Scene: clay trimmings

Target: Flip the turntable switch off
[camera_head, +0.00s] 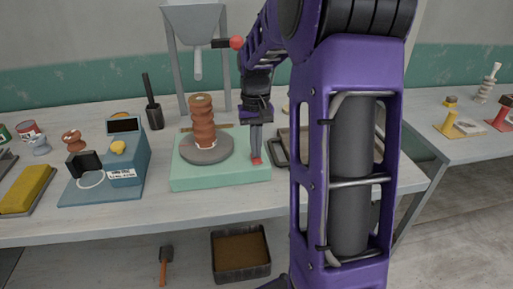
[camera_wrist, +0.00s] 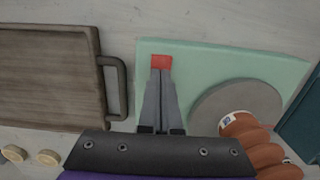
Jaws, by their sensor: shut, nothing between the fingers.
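The turntable has a pale green base (camera_head: 220,181) with a round grey disc (camera_head: 206,151) on it. A ribbed brown clay piece (camera_head: 203,120) stands upright on the disc. The red switch (camera_head: 257,160) sits at the base's right front corner; in the wrist view it is the red block (camera_wrist: 161,62) near the base's edge. My gripper (camera_head: 256,153) points down at the switch, its fingers together and empty. In the wrist view the fingertips (camera_wrist: 161,72) overlap the switch's near edge; I cannot tell whether they touch it. The switch's on or off position cannot be told.
A wooden tray (camera_wrist: 45,75) with a dark handle (camera_wrist: 117,88) lies beside the base. A blue scale-like device (camera_head: 126,150) stands left of the turntable. A grey hopper (camera_head: 193,20) on legs stands behind. A box (camera_head: 240,278) and a hammer (camera_head: 164,265) are below the tabletop.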

